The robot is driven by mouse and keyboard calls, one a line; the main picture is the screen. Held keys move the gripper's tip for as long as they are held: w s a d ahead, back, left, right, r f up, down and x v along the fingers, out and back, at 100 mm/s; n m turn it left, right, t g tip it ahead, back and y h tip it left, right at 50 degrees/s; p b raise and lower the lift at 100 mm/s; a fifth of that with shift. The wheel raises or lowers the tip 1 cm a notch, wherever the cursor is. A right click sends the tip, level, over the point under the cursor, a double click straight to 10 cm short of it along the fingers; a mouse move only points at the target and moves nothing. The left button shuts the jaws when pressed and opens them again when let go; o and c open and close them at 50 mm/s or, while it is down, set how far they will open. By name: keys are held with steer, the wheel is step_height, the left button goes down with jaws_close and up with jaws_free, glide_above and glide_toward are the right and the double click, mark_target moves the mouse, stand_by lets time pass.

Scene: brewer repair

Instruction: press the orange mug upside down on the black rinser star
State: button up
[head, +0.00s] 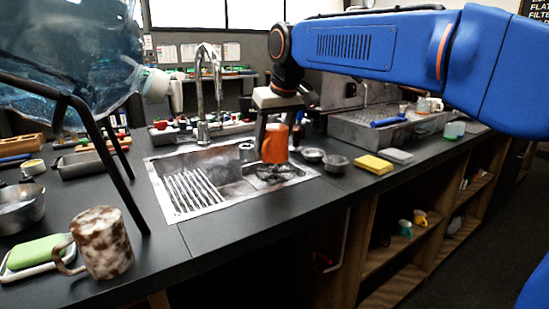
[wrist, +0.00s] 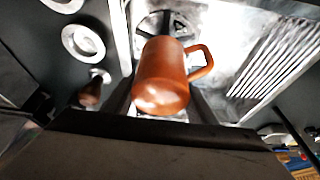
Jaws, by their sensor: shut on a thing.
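The orange mug (head: 275,144) is held in my gripper (head: 274,122), above the right part of the steel sink. In the wrist view the mug (wrist: 162,80) sits between the two fingers, its handle to the right and its closed, rounded base toward the camera, so its mouth faces away. My gripper is shut on the mug. The black rinser star (head: 273,174) lies in the sink right below the mug in the head view. In the wrist view part of the rinser star (wrist: 168,24) shows beyond the mug. I cannot tell whether they touch.
A steel faucet (head: 208,95) stands behind the sink. A slatted rack (head: 192,190) fills the sink's left part. Small metal bowls (head: 336,163) and a yellow sponge (head: 373,165) lie to the right. A brown-and-white mug (head: 102,243) stands at the front left.

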mark_target(271, 125)
steer(key=shift+r, duration=2.25)
